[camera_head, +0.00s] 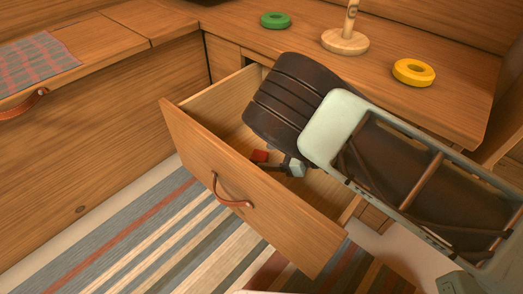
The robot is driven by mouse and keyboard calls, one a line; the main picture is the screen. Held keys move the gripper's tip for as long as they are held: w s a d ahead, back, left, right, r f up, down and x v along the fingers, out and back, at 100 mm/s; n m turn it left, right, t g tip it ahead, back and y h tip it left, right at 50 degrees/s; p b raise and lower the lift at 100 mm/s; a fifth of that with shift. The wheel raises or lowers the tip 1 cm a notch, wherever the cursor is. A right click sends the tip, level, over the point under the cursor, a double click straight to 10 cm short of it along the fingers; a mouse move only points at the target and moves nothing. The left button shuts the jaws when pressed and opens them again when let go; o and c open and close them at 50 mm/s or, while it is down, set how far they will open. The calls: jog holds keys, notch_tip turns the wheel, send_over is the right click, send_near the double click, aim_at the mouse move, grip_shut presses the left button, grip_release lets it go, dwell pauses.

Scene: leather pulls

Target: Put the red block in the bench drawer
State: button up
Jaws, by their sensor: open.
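The bench drawer (230,188) is pulled open, its wooden front with a leather pull (231,192) facing the rug. The red block (260,156) shows inside the drawer area, small and partly beside my gripper. My gripper (272,165) is low inside the drawer's outline, its dark fingers close to the block and open. I cannot tell whether the block rests on the drawer floor or touches a finger. My arm covers the right and back part of the drawer.
On the wooden top stand a green ring (275,20), a peg on a round base (345,41) and a yellow ring (413,72). A plaid cloth (36,68) lies at the left, above another leather pull (22,104). A striped rug (130,245) covers the floor.

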jog(key=shift+p+v, duration=0.75)
jog(key=shift+v, duration=1)
